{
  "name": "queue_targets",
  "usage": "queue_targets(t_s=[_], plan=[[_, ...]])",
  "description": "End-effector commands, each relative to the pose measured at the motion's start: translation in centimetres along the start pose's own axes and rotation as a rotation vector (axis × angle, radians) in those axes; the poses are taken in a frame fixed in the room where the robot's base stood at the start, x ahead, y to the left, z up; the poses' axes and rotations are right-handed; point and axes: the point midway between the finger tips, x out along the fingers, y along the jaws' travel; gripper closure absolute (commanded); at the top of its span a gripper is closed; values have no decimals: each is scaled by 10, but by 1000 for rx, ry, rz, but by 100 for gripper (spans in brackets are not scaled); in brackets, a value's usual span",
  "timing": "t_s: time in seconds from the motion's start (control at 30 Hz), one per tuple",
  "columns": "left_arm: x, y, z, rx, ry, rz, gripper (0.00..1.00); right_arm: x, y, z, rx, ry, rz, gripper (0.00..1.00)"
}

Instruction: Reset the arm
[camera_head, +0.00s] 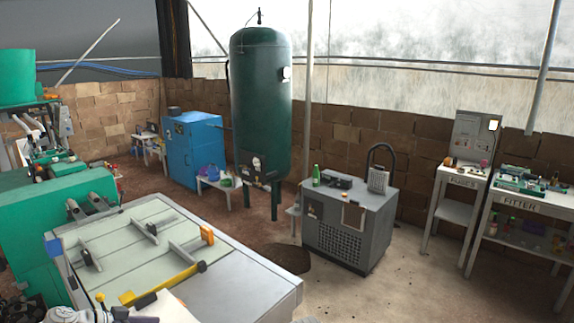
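Some small white and black parts (100,311) show at the bottom left edge, cut off by the frame. I cannot tell what they are. No paper plug can be picked out.
A large flat machine table (262,279) with bars and a yellow strip fills the lower left, beside a green machine (68,222). A grey cabinet (345,241), a blue cabinet (193,149), a green tank (262,105) and the FITTER bench (525,209) stand beyond. Concrete floor (430,285) is clear at lower right.

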Motion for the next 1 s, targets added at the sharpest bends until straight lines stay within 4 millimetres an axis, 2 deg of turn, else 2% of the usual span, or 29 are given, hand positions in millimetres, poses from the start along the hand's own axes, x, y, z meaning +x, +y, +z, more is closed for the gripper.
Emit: queue_targets(t_s=[0.27, 0.4, 0.6, 0.87, 0.9, 1.0], plan=[[66, 53, 22, -199, -293, 2, 38, 0, 0, 0, 0, 0, 0, 24], [99, 91, 41, -326, -504, -90, 38, 0, 0, 0, 0, 0, 0, 24], [120, 124, 59, -436, -684, -291, 38, 0, 0, 0, 0, 0, 0, 24], [130, 149, 67, -495, -757, -536, 38, 0, 0, 0, 0, 0, 0, 24], [142, 153, 78, -479, -771, -534, 38, 15, -2, -1, 0, 0, 0, 24], [162, 170, 95, -423, -810, -514, 38, 36, -3, -2, 0, 0, 0, 24]])
